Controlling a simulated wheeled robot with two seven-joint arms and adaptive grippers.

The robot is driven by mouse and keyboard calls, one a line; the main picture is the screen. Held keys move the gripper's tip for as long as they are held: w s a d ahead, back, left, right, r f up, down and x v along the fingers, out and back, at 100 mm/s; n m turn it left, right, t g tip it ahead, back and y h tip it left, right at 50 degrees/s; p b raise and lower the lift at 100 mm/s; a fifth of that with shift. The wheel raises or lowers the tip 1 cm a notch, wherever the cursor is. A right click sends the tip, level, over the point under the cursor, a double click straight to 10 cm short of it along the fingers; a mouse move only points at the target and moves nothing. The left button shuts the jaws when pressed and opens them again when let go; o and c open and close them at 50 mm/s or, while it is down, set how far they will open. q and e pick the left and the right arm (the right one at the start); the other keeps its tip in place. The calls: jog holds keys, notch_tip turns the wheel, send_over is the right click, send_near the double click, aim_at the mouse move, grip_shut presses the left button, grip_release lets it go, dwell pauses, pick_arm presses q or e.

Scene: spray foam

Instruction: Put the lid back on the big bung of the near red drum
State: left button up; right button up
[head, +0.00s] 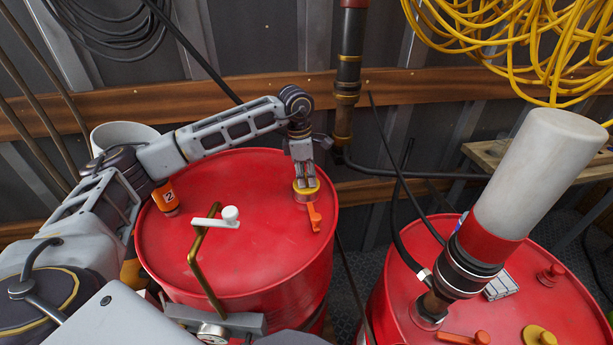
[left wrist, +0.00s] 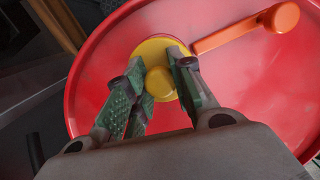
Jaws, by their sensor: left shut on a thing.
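The left red drum (head: 245,255) stands in front of me. My left gripper (head: 305,182) points down over the far right part of its top. It is shut on the knob of a round yellow lid (head: 307,193), which also shows in the left wrist view (left wrist: 146,50). The lid is flat and at or just above the drum top; the fingers and lid hide the bung beneath, so I cannot tell whether it is seated. An orange lever-like piece (head: 314,217) lies beside the lid, also in the left wrist view (left wrist: 235,32). My right gripper is not in view.
A second red drum (head: 395,300) at right bears a pump with a white cylinder (head: 538,170) and another yellow lid (head: 540,336). A dark pipe (head: 346,90) runs down the wall behind.

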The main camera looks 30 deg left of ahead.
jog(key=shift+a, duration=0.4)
pick_arm(q)
jog(key=shift+f, duration=0.15)
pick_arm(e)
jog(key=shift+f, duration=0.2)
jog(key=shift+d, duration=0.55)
pick_arm(q)
jog(key=shift+b, duration=0.3)
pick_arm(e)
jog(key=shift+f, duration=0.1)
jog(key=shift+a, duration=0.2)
